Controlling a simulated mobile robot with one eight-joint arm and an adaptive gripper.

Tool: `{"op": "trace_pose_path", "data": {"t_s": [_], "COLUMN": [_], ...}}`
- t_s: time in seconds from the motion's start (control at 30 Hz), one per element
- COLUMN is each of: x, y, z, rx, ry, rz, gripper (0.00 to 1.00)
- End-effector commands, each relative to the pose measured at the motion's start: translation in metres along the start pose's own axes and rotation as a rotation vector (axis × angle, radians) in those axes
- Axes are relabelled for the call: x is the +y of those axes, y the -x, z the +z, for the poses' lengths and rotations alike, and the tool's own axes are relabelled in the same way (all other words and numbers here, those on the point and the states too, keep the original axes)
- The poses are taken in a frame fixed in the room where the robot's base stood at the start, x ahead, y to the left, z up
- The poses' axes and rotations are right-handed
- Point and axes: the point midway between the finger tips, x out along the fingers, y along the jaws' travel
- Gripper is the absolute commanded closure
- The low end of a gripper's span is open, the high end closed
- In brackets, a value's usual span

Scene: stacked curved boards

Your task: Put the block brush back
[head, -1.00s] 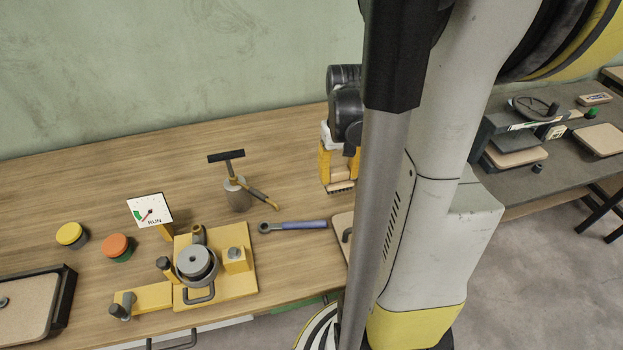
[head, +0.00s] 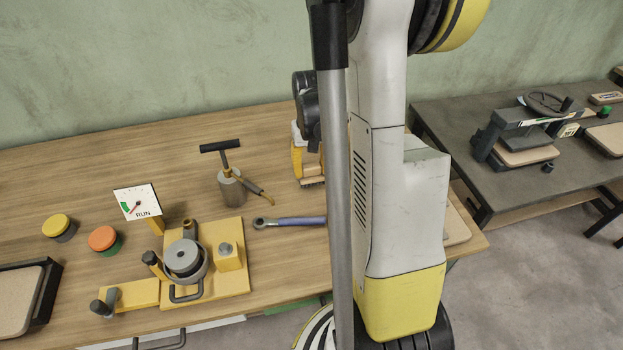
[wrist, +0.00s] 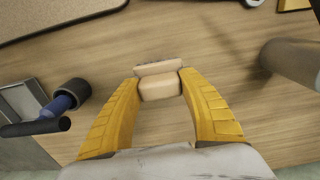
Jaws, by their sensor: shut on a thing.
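The block brush is a small pale wooden block with bristles beneath. In the wrist view the brush (wrist: 160,86) sits between the tips of the yellow fingers of my gripper (wrist: 158,84). In the head view my gripper (head: 307,163) points down over the back right of the wooden table, with the brush (head: 313,182) at its tips. The gripper is shut on the brush. Whether the bristles touch the table or hang just above it, I cannot tell. My arm hides part of the table's right side.
A grey canister with a black T-handle (head: 231,188) stands left of the brush. A blue-handled wrench (head: 290,221) lies in front. A yellow fixture (head: 230,280) is front left. The wrist view shows a blue and black tool (wrist: 62,103) and a grey tray (wrist: 22,102).

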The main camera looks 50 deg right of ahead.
Motion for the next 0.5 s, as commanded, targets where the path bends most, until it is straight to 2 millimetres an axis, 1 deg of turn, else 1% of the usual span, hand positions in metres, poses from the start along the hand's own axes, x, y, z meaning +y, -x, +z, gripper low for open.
{"op": "trace_pose_path", "data": {"t_s": [0.03,0.1,0.17,0.4,0.5], "x": [0.000,0.000,0.000,0.000,0.000], "y": [-0.011,-0.023,-0.031,-0.031,-0.034], "z": [0.000,0.000,0.000,0.000,0.000], "rx": [0.000,0.000,0.000,0.000,0.000], "ry": [0.000,0.000,0.000,0.000,0.000], "rz": [0.000,0.000,0.000,0.000,0.000], "gripper": [0.86,0.86,0.86,0.86,0.86]}}
